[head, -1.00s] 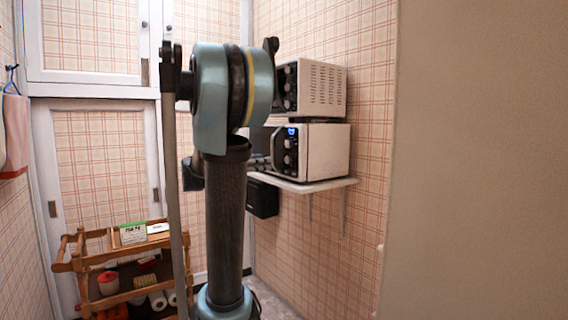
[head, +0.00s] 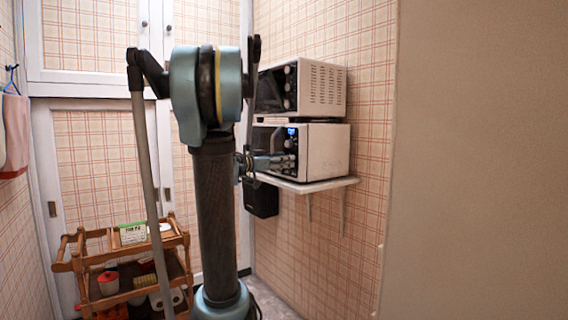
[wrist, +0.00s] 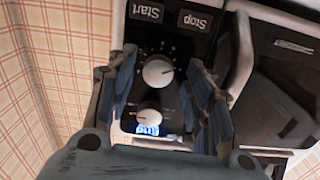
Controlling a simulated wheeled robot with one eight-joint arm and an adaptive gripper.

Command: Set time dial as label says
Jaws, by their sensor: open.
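The lower white microwave (head: 322,152) stands on a wall shelf, with a lit blue display on its dark control panel. In the wrist view the panel appears upside down. A larger white dial (wrist: 157,71) with tick marks sits between my fingers, and a smaller white knob (wrist: 149,114) is beside the lit display (wrist: 147,129). Which dial sets time cannot be read. My gripper (wrist: 160,64) is open, its fingers either side of the larger dial; contact cannot be told. In the head view my gripper (head: 287,161) is at the panel. A green-and-white label card (head: 133,233) stands on the cart, its text too small to read.
A second microwave (head: 312,88) is stacked above. Start (wrist: 146,11) and Stop (wrist: 195,20) buttons and a door handle (wrist: 241,55) are close to my fingers. The white shelf (head: 320,185) is below. A wooden cart (head: 180,236) stands at left.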

